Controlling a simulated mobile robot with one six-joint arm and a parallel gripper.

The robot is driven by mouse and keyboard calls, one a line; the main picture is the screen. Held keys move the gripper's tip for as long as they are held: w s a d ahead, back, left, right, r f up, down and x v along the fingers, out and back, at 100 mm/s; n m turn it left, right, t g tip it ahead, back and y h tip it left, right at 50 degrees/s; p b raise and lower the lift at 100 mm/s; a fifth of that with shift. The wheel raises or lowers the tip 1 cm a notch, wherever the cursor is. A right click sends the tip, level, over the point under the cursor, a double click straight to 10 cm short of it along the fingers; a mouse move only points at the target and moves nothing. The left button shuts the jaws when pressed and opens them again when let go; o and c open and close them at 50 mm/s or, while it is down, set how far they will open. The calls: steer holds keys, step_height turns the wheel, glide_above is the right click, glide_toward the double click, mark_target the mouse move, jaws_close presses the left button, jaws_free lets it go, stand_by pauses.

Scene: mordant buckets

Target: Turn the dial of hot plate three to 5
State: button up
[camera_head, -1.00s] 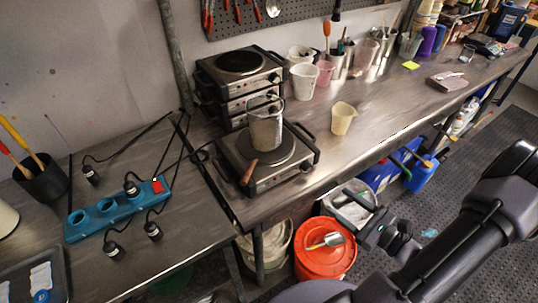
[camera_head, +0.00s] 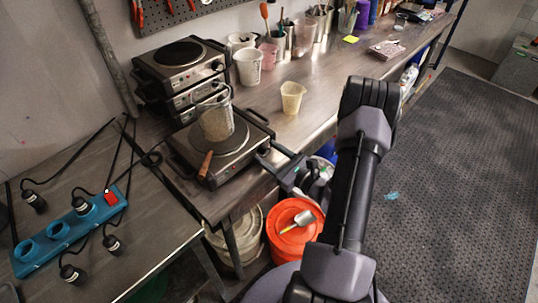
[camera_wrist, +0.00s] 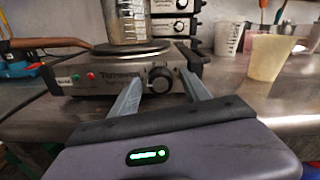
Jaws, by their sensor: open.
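A single hot plate (camera_head: 232,163) stands at the near edge of the metal bench, with a glass beaker (camera_head: 216,121) on its burner. In the wrist view its front panel (camera_wrist: 105,79) has a red light and a dark round dial (camera_wrist: 160,79). My gripper (camera_wrist: 162,76) is open, with its two fingers pointing at the panel on either side of the dial. I cannot tell whether they touch it. The dial's marks are too small to read. More hot plates (camera_head: 183,62) are stacked behind. No number showing which is three is legible.
A wooden-handled tool (camera_wrist: 42,43) lies by the beaker. A cream cup (camera_head: 292,97) stands right of the hot plate. A teal power strip (camera_head: 72,229) with several black plugs lies on the left table. An orange bucket (camera_head: 285,236) is on the floor below.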

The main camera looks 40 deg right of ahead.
steer(key=shift+c, duration=0.2)
jaws_close()
